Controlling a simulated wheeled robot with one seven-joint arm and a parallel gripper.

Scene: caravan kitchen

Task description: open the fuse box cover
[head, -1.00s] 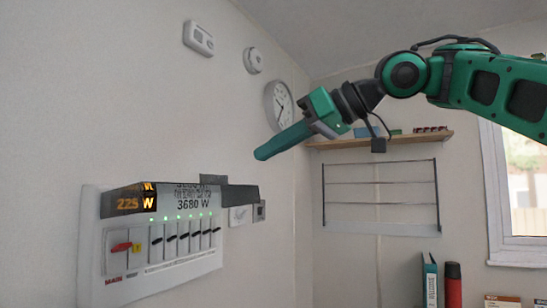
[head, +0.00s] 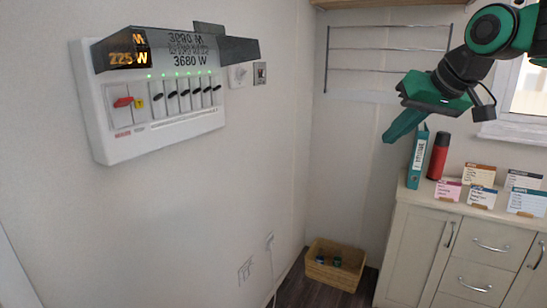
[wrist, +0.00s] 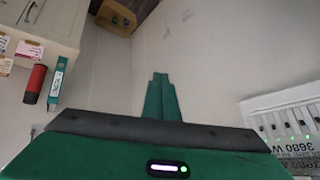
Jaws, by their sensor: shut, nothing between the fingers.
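The fuse box (head: 158,138) is a white panel on the left wall, with a red switch, a yellow button and a row of dark switches under green lights. Its dark see-through cover (head: 238,50) is swung up and juts out along the top edge, leaving the switches uncovered. My gripper (head: 389,137) is shut and empty, well to the right of the fuse box and apart from it, fingers pointing down and left. In the wrist view its closed fingers (wrist: 160,82) point at the wall, and the fuse box (wrist: 285,122) shows at the right edge.
A cabinet (head: 455,250) at the right carries a teal binder (head: 417,160), a red flask (head: 438,156) and several cards. A wire rack (head: 385,52) hangs on the back wall. A basket (head: 334,265) sits on the floor. The space between gripper and fuse box is clear.

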